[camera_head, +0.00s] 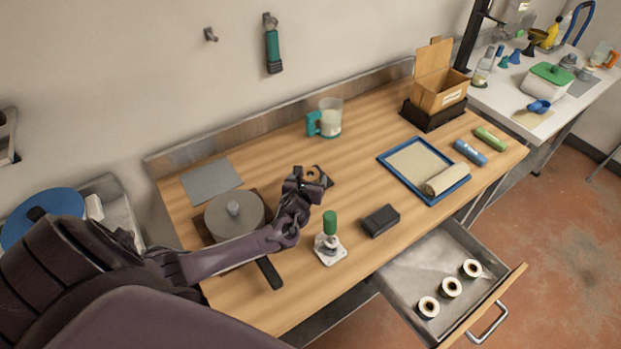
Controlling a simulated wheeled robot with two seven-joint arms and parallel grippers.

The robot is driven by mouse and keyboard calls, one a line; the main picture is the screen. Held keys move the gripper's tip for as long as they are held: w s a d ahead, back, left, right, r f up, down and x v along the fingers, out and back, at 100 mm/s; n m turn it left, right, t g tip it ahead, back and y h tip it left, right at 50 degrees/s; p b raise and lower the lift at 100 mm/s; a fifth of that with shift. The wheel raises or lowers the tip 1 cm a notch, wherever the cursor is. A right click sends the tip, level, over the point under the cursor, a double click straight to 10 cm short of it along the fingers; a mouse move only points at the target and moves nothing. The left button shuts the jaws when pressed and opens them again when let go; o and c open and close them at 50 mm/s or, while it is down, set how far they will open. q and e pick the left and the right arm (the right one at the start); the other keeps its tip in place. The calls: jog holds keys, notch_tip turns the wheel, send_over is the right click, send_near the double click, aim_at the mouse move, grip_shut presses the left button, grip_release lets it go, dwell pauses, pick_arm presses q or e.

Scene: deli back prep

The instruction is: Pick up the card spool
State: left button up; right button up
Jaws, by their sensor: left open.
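My left gripper (301,180) comes in from the left over the wooden table and is open. My right gripper is not in view.
My left forearm passes over a round grey press (222,219) with a dark handle. A green-handled stamp (329,223) and a black block (381,220) stand nearby. A mug (328,118) is behind. An open drawer (408,277) at the front holds several rolls.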

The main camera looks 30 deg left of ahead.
aim_at(311, 173)
pick_arm(q)
jog(key=b+x, duration=0.2)
jog(key=x, duration=0.1)
jog(key=shift+w+f, duration=0.15)
jog(key=shift+f, duration=0.3)
jog(key=shift+w+a+b, duration=0.45)
jog(key=shift+w+b, duration=0.25)
jog(key=shift+b, duration=0.05)
jog(key=shift+r, duration=0.1)
jog(key=shift+s+d, duration=0.1)
jog(key=c, duration=0.8)
jog(key=shift+c, duration=1.2)
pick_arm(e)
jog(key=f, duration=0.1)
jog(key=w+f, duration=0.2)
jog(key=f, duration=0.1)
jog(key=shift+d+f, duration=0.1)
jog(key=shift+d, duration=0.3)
